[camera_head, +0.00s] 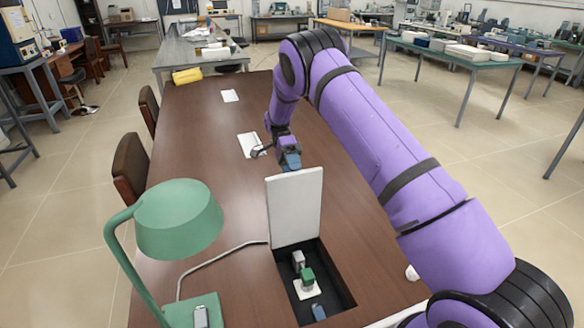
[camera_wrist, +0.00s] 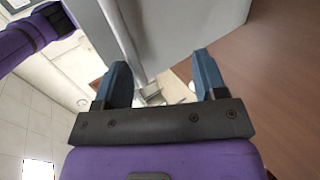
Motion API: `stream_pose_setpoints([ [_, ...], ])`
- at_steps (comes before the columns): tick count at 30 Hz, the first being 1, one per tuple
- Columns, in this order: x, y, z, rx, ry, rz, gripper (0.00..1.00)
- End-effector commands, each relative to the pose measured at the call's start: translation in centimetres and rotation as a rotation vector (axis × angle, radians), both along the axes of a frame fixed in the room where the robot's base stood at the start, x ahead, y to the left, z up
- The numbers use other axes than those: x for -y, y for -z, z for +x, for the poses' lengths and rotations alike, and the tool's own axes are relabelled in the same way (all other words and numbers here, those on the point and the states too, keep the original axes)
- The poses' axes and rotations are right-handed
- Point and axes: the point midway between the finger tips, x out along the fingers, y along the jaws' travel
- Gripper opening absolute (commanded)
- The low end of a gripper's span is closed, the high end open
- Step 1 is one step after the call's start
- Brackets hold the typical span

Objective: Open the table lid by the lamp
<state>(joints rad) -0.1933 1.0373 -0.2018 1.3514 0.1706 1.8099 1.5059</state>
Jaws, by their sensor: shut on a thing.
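The white table lid (camera_head: 296,210) stands about upright at the far edge of an open recess (camera_head: 335,285) in the brown table (camera_head: 200,150). The green lamp (camera_head: 180,222) stands to the left of the recess, on the near part of the table. My gripper (camera_head: 289,162) is at the lid's top edge, on its far side, and is shut on the lid. In the wrist view, the lid (camera_wrist: 185,30) runs up from between the two blue fingers (camera_wrist: 160,80). The exact contact of the fingertips is partly hidden.
Inside the recess are a green and grey fitting (camera_head: 306,280) and a blue piece (camera_head: 319,312). A grey cable (camera_head: 215,258) runs from the lamp base to the recess. White papers (camera_head: 250,145) lie farther back. Chairs (camera_head: 131,168) line the left side.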

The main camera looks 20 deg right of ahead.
Motion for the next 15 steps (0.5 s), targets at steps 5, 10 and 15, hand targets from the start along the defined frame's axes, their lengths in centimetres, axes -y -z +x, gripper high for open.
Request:
stream_pose_setpoints([
  [5, 0.0, 0.5, -0.1, -0.001, -0.001, -0.001, 0.45],
  [10, 0.0, 0.3, 0.3, 0.001, 0.000, -0.001, 0.41],
  [15, 0.0, -0.9, 2.2, 0.002, 0.000, -0.001, 0.38],
])
